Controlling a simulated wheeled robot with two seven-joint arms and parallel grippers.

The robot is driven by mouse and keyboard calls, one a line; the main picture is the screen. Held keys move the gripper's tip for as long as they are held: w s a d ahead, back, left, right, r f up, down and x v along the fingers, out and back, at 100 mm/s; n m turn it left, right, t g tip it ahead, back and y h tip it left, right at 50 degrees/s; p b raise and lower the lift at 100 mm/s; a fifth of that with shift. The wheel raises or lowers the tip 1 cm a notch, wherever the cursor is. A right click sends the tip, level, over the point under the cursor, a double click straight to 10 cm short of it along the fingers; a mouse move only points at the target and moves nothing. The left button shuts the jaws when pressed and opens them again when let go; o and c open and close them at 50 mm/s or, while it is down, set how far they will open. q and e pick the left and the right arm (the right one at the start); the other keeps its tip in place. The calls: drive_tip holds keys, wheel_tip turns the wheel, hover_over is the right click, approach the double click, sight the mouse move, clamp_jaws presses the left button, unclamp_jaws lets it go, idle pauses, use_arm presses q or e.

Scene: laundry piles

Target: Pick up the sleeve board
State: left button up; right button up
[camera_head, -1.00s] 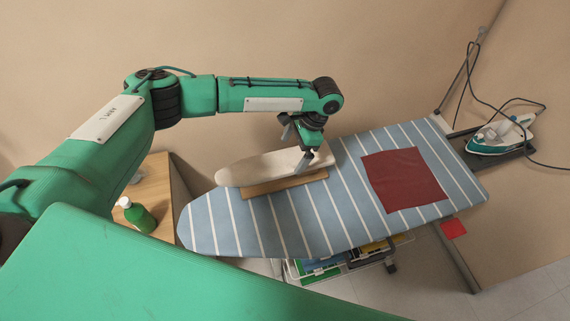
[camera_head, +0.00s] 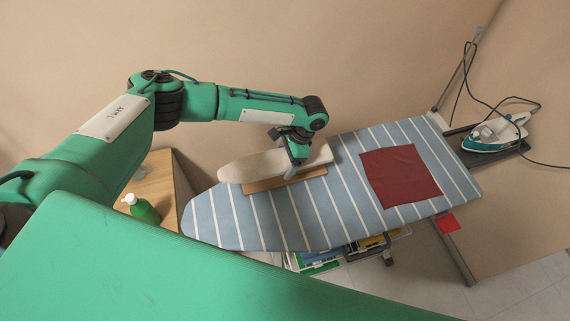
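The sleeve board (camera_head: 242,168) has a cream padded top over a flat wooden base (camera_head: 262,185). It lies on the back left part of the striped ironing board (camera_head: 230,225). My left gripper (camera_head: 284,155) is over the right half of the sleeve board, pointing down. Its fingers are spread, one at the near side of the padded top and the other at the far side. The far fingertip is hidden, and I cannot tell whether either finger touches the pad. My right gripper is not in view.
A dark red cloth (camera_head: 400,176) lies flat on the ironing board's right part. An iron (camera_head: 494,134) with a looping cord stands on the rest at the right end. A green bottle (camera_head: 144,210) stands on a wooden surface at the left. The ironing board's front left is clear.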

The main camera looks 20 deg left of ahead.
use_arm(q)
drive_tip(key=c, duration=0.6)
drive_tip(key=shift+o, duration=0.2)
drive_tip(key=shift+r, duration=0.1)
